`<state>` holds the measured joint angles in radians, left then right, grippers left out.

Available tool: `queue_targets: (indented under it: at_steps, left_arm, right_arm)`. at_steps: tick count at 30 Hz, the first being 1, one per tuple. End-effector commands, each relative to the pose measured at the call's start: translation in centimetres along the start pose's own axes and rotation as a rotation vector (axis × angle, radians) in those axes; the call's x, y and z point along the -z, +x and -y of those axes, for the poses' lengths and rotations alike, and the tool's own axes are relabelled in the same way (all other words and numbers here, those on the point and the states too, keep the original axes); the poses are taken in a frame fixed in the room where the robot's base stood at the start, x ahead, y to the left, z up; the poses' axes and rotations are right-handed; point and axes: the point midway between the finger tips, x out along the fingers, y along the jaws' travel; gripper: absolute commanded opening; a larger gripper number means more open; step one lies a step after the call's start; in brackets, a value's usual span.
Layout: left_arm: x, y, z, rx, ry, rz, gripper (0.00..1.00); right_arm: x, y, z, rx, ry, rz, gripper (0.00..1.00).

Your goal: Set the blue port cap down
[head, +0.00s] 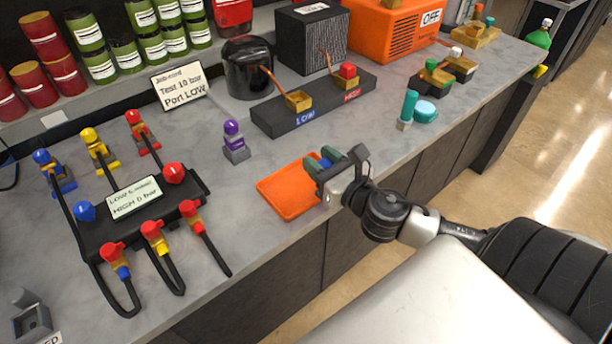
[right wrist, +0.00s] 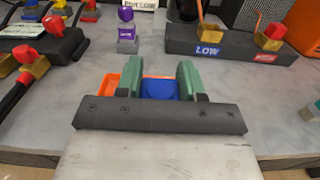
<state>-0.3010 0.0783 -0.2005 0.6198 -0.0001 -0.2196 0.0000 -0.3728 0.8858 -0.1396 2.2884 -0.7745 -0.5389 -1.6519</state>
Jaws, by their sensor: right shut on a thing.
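The blue port cap (right wrist: 160,90) sits between the two green fingers of my right gripper (right wrist: 160,80) in the right wrist view. In the head view my right gripper (head: 326,170) is shut on the cap, which shows as a small blue patch (head: 326,161) between the fingers. The gripper is at the right end of a flat orange tray (head: 283,195) near the counter's front edge. The fingers hide part of the tray, and I cannot tell whether the cap touches it. My left gripper is not in view.
A purple-topped fitting (head: 234,143) stands left of the tray. A black manifold (head: 150,215) with hoses lies further left. The dark LOW/HIGH block (head: 320,103) is behind the tray, and a teal bottle-like piece (head: 408,108) stands to the right. Bare counter surrounds the tray's left side.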

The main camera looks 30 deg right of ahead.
Motion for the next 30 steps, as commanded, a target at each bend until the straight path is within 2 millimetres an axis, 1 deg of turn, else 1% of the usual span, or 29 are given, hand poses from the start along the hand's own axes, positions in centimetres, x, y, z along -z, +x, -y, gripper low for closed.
queue_targets:
  at_steps: [1,3,6,8,10,15,17,19,26,30]
  left_arm:
    - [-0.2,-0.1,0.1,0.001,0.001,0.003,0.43]
    - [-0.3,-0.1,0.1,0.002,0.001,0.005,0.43]
    - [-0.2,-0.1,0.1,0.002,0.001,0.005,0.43]
    - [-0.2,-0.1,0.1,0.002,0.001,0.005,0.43]
    - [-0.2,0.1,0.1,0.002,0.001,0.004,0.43]
    - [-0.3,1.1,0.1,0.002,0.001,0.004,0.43]
    - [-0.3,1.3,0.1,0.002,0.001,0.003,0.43]
    - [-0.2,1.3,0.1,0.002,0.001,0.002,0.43]
    - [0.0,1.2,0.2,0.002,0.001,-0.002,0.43]
    - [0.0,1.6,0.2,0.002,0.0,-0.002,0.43]
  right_arm:
    - [0.2,0.8,-0.4,-0.001,0.003,0.005,0.14]
    - [0.9,1.6,-0.8,0.001,0.003,0.004,0.14]
    - [1.5,2.4,-1.2,-0.002,0.001,0.003,0.14]
    - [1.7,2.7,-1.4,-0.002,0.0,0.002,0.14]
    - [2.3,2.8,-1.5,-0.002,0.001,0.001,0.14]
    - [5.0,2.7,-1.4,0.0,0.003,-0.002,0.14]
    - [5.6,2.7,-1.4,0.0,0.002,-0.001,0.14]
    - [5.8,2.7,-1.4,-0.001,0.0,0.0,0.14]
    - [5.8,2.7,-1.4,-0.002,-0.001,0.001,0.14]
    - [6.2,2.7,-1.4,-0.002,-0.001,0.0,0.14]
